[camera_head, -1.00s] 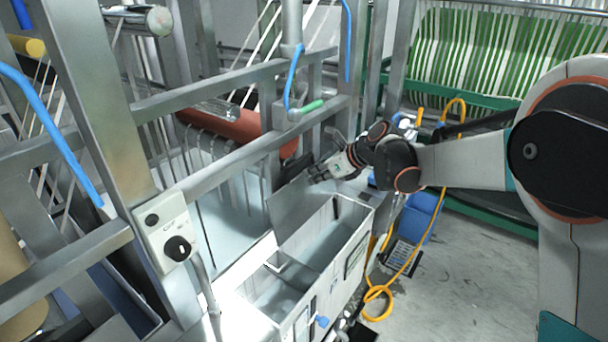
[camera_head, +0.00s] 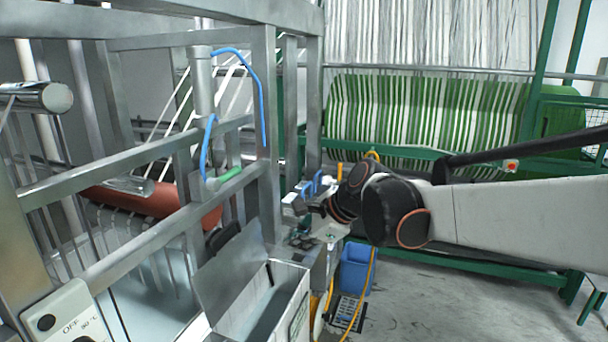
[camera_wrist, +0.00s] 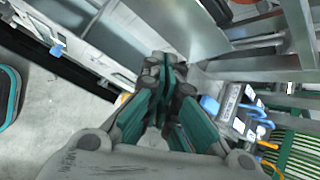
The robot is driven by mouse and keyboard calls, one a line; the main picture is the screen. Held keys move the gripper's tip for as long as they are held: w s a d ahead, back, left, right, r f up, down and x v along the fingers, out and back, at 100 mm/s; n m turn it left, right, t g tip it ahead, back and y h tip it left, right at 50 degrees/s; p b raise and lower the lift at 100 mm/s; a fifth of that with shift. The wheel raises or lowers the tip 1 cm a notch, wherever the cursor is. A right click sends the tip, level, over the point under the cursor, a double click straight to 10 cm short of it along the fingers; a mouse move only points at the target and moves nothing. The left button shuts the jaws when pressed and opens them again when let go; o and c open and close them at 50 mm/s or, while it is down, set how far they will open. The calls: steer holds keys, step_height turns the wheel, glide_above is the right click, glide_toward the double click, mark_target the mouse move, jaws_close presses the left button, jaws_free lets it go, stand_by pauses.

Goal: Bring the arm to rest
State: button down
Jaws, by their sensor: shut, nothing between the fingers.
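My arm reaches in from the right in the head view, its white link level and its black wrist joint bent. My gripper (camera_head: 296,203) is at the far left end of the arm, above the far end of the metal trough and beside the machine frame. In the wrist view my gripper (camera_wrist: 163,70) is shut, with its dark and teal fingers together and nothing held. In the head view the fingers are small and partly lost against the grey metal behind them.
A metal trough (camera_head: 296,308) with a raised lid (camera_head: 232,268) stands below my gripper. The steel frame (camera_head: 268,150) with blue hoses is at left. A control box (camera_head: 62,322) is at lower left. A blue bin (camera_head: 356,268) and yellow hose lie on the floor. Green-striped webbing (camera_head: 430,120) hangs behind.

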steer(key=s+d+f+n+t+h+b, duration=0.1)
steer(key=s+d+f+n+h+b, duration=0.1)
steer(key=s+d+f+n, duration=0.3)
steer(key=s+d+f+n+h+b, duration=0.2)
steer(key=s+d+f+n+b, duration=0.2)
steer(key=s+d, duration=0.6)
steer(key=s+d+f+n+t+h+b, duration=0.1)
steer(key=s+d+f+n+h+b, duration=0.2)
steer(key=s+d+f+n, duration=0.3)
steer(key=s+d+n, duration=0.1)
steer(key=s, duration=0.3)
steer(key=shift+d+n+t, duration=0.3)
